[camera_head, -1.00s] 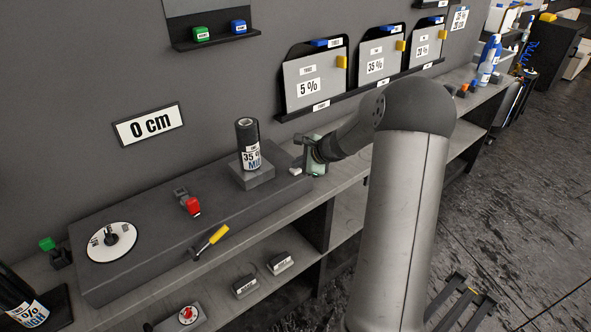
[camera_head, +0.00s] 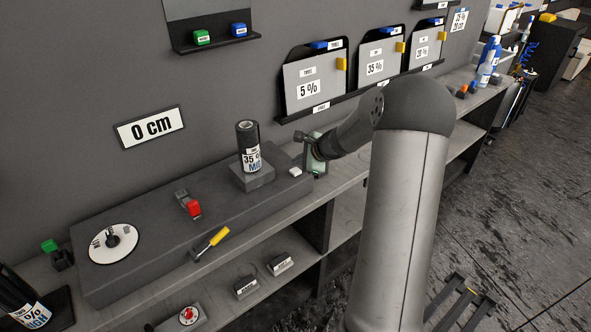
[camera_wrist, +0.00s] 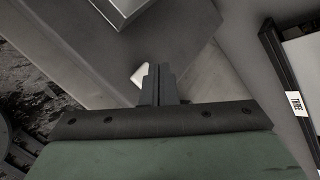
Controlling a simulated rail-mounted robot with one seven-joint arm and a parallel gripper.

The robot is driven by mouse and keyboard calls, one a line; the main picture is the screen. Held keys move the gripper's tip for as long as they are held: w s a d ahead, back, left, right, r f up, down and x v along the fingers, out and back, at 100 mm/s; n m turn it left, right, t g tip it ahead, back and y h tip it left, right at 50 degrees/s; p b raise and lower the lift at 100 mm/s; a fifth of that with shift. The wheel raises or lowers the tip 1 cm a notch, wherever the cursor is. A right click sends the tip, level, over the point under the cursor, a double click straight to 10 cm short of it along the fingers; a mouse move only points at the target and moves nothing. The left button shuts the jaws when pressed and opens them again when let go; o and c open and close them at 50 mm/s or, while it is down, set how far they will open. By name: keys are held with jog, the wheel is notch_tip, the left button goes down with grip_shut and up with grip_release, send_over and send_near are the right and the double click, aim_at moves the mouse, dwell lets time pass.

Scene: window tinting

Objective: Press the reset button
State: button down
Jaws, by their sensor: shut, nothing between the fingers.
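A small white button (camera_head: 295,171) sits on the right end of the long dark machine (camera_head: 150,235); no reset label is readable on it. I take it as the likely reset button. In the wrist view a white piece (camera_wrist: 140,74) shows just left of my fingertips, partly hidden by them. My gripper (camera_head: 299,138) is just above and beside the white button in the head view, with a visible gap. In the wrist view the fingers (camera_wrist: 158,72) are together, with nothing between them.
A roll labelled 35 % (camera_head: 249,147) stands on a block left of my gripper. The machine also carries a red switch (camera_head: 194,208), a yellow-handled lever (camera_head: 217,237) and a white dial (camera_head: 114,243). A wall sign (camera_head: 150,126) reads 0 cm. Film boards (camera_head: 313,82) line the wall behind.

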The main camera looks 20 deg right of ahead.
aim_at(299, 172)
jog(key=shift+r+p, duration=1.8)
jog(key=shift+r, duration=0.75)
jog(key=shift+f, duration=0.1)
jog(key=s+a+r+n+g, duration=0.2)
jog(key=s+a+r+n, duration=0.1)
jog(key=s+a+n, duration=0.45)
jog(key=s+a+r+n+g, duration=0.3)
jog(key=s+a+n, duration=0.2)
jog(key=s+a, duration=0.45)
jog(key=s+a+n+g+h, duration=0.2)
jog(key=s+n, duration=0.7)
jog(key=s, duration=1.1)
jog(key=shift+f+n+g+h, duration=0.3)
jog(key=shift+n+h, duration=0.05)
jog(key=shift+h, duration=0.55)
